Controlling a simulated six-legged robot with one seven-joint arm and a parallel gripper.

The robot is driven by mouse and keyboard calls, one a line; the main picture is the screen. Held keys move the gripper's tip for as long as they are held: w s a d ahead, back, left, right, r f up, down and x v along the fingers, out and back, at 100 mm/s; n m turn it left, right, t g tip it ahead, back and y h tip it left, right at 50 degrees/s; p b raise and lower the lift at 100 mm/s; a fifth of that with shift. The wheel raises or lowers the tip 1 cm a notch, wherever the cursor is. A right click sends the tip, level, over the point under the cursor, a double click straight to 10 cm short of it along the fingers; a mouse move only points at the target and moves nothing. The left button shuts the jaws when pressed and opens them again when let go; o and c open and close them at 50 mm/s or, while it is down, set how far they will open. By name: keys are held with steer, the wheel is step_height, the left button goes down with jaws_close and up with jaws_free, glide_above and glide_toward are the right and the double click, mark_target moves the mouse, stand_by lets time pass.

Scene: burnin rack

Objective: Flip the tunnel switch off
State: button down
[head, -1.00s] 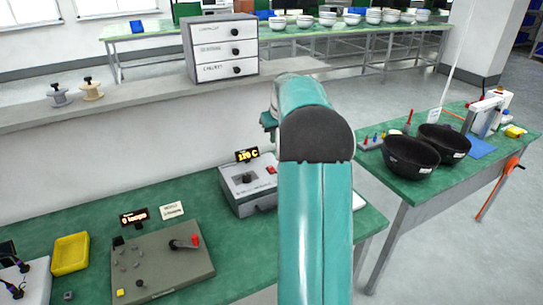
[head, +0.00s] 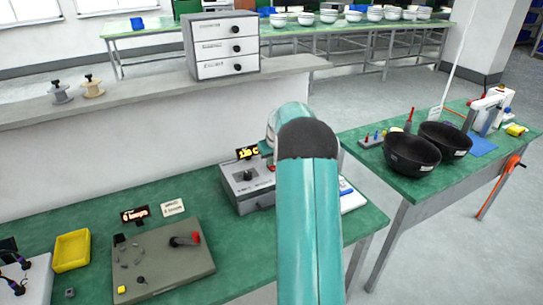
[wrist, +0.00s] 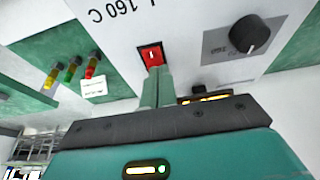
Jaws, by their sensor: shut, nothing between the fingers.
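The grey box with a dark knob and a small lit display (head: 248,186) stands on the green bench, partly behind my arm in the head view. In the wrist view its pale top panel (wrist: 195,30) carries printing that reads "160 C", a black knob (wrist: 249,34) and a red rocker switch (wrist: 151,54). My gripper (wrist: 157,72) is shut and empty, its fingertips at the near edge of the red switch. I cannot tell whether they touch it, or which way the rocker is set. My arm hides the gripper in the head view.
A grey panel with a red-tipped lever (head: 165,258) and a yellow tray (head: 72,250) lie left on the bench. A drawer unit (head: 224,45) stands on the ledge behind. Black bowls (head: 410,155) sit on the right table. Coloured pegs (wrist: 71,70) show in the wrist view.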

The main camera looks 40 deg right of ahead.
steer(key=shift+w+f, duration=0.1)
steer(key=shift+f, duration=0.2)
stand_by(0.4)
steer(key=shift+s+a+f, duration=0.1)
steer(key=shift+s+a, duration=0.05)
steer(key=shift+s, duration=0.35)
steer(key=shift+s+a+f, duration=0.1)
steer(key=shift+s, duration=0.35)
steer(key=shift+r, duration=0.2)
steer(key=shift+w+r, duration=0.1)
steer(key=shift+r, duration=0.2)
steer(key=v, duration=1.3)
steer(key=shift+w+r, duration=0.25)
steer(key=shift+r, duration=0.1)
